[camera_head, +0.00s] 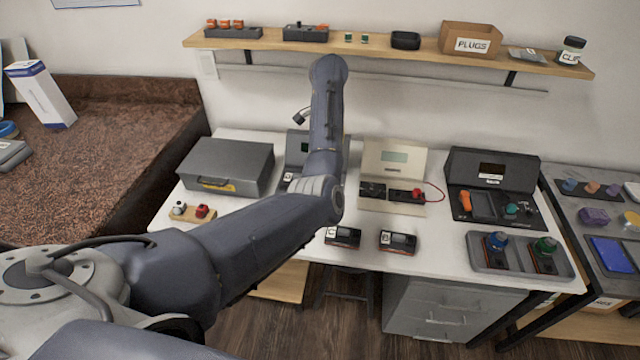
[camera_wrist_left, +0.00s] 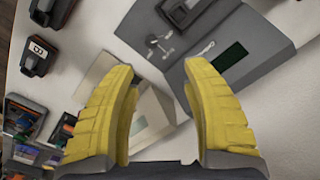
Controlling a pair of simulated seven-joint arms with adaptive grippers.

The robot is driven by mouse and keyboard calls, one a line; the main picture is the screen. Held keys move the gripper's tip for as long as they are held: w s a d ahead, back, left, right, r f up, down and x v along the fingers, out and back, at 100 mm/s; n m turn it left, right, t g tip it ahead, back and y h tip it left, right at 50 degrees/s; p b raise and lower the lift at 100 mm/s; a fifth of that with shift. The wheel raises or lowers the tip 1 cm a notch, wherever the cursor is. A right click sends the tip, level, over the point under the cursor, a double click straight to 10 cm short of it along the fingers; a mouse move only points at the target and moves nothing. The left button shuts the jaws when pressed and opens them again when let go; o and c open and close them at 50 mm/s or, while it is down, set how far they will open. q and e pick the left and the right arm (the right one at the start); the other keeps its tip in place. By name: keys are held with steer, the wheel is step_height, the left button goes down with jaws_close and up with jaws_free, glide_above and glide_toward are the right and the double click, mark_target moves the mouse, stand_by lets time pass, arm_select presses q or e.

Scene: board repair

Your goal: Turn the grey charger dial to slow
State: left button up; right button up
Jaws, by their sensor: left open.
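The grey charger (camera_head: 297,143) stands at the back of the white table, mostly hidden behind my left arm in the head view. In the left wrist view the open grey charger (camera_wrist_left: 272,38) fills the upper right, with a dark green screen (camera_wrist_left: 229,57) in its lid. A small dial (camera_wrist_left: 153,40) with pale marks shows on its panel; I cannot read its setting. My left gripper (camera_wrist_left: 160,72) has its two yellow fingers apart and empty, over the area near the charger's panel. The gripper itself is hidden in the head view. My right gripper is in neither view.
A beige charger (camera_head: 393,157) with a red plug stands right of the grey one. A grey metal box (camera_head: 226,165) is at the left. Two black battery packs (camera_head: 343,237) (camera_head: 398,241) lie in front.

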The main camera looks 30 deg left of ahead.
arm_select(q)
steer(key=shift+m, duration=0.4)
steer(key=f, duration=0.5)
steer(key=d+f, duration=0.1)
steer(key=f, duration=0.5)
steer(key=d+f, duration=0.1)
steer(key=f, duration=0.4)
steer(key=shift+f, duration=0.35)
steer(key=shift+c, duration=0.3)
jaws_close()
